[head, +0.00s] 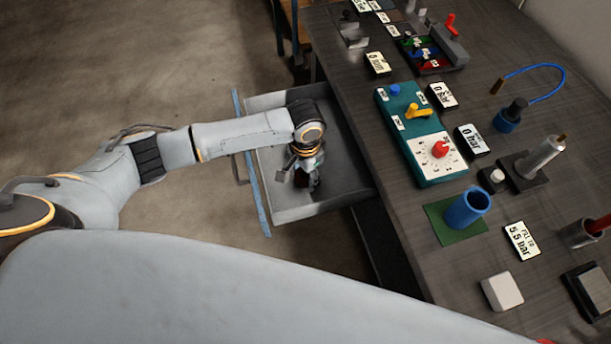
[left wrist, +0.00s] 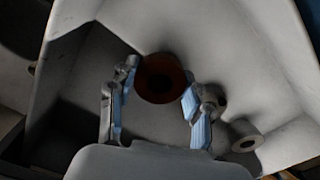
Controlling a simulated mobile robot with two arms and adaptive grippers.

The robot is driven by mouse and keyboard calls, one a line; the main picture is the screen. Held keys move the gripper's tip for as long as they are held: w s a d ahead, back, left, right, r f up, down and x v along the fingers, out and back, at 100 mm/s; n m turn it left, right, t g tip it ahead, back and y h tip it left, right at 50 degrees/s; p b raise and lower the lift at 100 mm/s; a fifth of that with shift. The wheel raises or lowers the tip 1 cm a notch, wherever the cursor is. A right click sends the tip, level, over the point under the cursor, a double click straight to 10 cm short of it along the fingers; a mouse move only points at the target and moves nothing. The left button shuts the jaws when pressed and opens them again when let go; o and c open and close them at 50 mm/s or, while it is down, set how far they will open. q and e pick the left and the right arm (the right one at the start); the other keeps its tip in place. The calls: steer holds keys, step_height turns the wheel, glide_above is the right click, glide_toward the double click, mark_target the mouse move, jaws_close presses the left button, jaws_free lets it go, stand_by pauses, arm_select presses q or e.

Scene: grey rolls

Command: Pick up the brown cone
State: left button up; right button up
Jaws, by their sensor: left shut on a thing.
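The brown cone (left wrist: 161,78) shows in the left wrist view as a dark reddish-brown round shape between my left gripper's fingers. My left gripper (head: 308,182) reaches down into an open grey drawer (head: 290,212) and is shut on the cone. In the head view the cone is a small dark brown patch at the fingers, mostly hidden by the gripper. Whether it touches the drawer floor I cannot tell. A grey roll (left wrist: 245,137) lies in the drawer to the right of the fingers in the left wrist view. My right gripper is not in view.
The drawer has a blue front edge (head: 252,180) and walls close around my gripper. The workbench (head: 395,215) on the right carries a teal control box (head: 420,125), a blue cup (head: 468,208), a white block (head: 502,291) and pressure labels. The floor at the left is clear.

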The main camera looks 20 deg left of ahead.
arm_select(q)
steer(key=shift+r, duration=0.1)
steer(key=shift+r, duration=0.55)
steer(key=s+d+r+p, duration=0.1)
steer(key=s+d+r, duration=0.4)
steer(key=s+r, duration=0.6)
steer(key=shift+s+r, duration=0.35)
steer(key=shift+s, duration=0.65)
